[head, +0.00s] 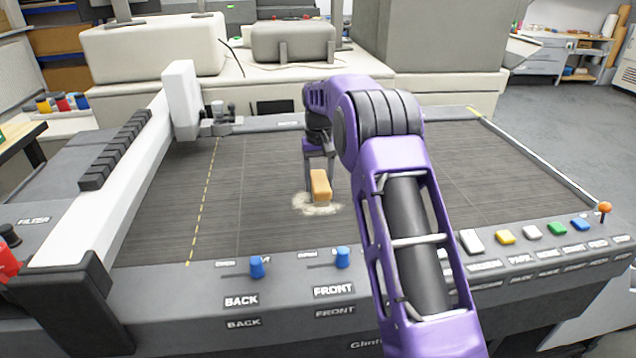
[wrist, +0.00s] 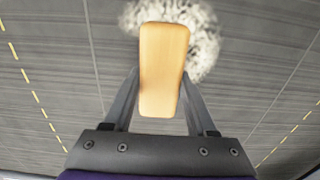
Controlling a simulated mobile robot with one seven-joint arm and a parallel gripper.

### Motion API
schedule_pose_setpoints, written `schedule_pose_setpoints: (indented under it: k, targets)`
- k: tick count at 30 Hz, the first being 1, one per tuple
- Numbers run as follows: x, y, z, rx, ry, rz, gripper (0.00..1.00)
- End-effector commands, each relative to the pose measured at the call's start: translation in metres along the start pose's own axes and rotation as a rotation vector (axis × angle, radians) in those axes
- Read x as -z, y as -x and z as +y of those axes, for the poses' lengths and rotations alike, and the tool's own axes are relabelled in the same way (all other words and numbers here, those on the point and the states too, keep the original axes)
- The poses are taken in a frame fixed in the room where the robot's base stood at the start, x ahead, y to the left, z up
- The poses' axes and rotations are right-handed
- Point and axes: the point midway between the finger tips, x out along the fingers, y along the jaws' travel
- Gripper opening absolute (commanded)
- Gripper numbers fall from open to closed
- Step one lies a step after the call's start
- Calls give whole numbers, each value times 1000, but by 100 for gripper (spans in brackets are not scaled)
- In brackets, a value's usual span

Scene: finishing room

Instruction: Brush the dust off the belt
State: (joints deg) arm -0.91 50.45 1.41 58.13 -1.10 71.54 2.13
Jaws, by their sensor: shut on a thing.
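My gripper (head: 320,178) is shut on an orange-tan wooden brush (head: 321,186), and its fingers hold the brush from both sides. The brush also shows in the wrist view (wrist: 162,68), between the two fingers. The dust (head: 318,204) is a pale patch on the grey belt (head: 270,220), under and around the brush. In the wrist view the dust (wrist: 203,38) spreads beyond the far end and right side of the brush. The brush hides part of it. I cannot tell whether the bristles touch the belt.
A white gantry beam (head: 130,190) crosses the belt's left side. The front panel has blue levers (head: 257,267) and several coloured buttons (head: 505,237). An orange-topped stick (head: 605,208) stands at the right corner. Pale machine housings (head: 150,48) stand behind. The belt around the dust is clear.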

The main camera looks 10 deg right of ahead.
Motion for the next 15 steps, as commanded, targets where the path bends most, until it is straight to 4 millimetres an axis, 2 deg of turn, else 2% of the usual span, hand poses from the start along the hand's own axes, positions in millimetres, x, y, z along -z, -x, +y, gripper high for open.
schedule_pose_setpoints:
  k: [5, 15]
  targets:
    - [-5, 0, 0, 0, -1, 2, 13]
    - [-33, -3, 1, -1, -1, 1, 13]
